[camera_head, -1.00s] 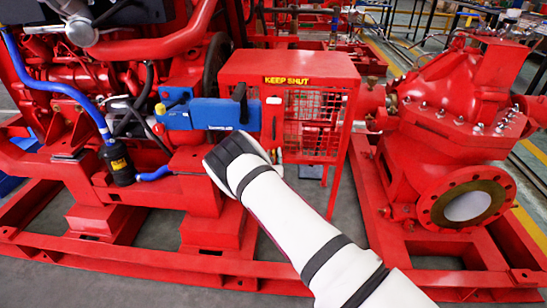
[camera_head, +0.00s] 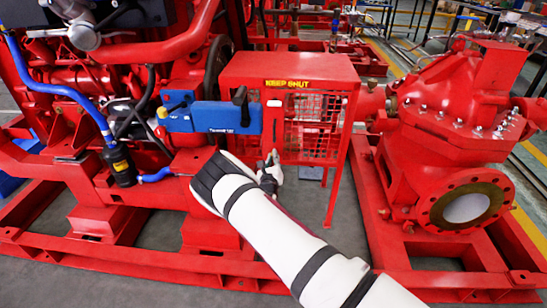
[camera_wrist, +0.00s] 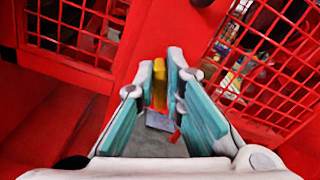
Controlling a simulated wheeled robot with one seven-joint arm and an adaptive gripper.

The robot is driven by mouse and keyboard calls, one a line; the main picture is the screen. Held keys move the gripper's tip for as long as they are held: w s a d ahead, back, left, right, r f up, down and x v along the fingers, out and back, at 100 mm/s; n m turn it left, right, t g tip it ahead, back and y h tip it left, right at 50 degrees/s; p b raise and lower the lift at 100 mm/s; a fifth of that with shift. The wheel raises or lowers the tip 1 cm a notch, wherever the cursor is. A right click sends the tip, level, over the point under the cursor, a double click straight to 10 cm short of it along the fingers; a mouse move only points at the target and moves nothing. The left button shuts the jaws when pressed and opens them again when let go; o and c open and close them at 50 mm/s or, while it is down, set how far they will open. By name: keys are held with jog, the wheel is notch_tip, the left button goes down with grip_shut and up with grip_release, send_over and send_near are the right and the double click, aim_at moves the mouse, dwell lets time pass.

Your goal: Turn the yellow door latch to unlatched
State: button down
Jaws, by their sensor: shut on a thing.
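The yellow door latch (camera_wrist: 159,88) shows in the wrist view as a narrow upright yellow piece against the red guard frame. My gripper (camera_wrist: 164,78) is shut on it, with one teal-lined finger on each side. The latch cannot be made out there. Whether it stands latched or unlatched cannot be told.
Red mesh panels (camera_wrist: 262,75) lie on both sides of the post. A blue unit with a black lever (camera_head: 228,117) is just above and left of my wrist. A red pump (camera_head: 450,130) stands at the right. Red base rails (camera_head: 150,262) run along the floor.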

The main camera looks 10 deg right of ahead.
jog(key=n, duration=0.4)
jog(key=f+n, duration=0.1)
jog(key=n, duration=0.3)
jog(key=n+p, duration=0.1)
jog(key=n, duration=0.4)
jog(key=shift+a+f, duration=0.15)
jog(key=shift+a, duration=0.2)
jog(key=shift+n, duration=0.3)
jog(key=c, duration=1.7)
grip_release()
jog(key=shift+w, duration=0.1)
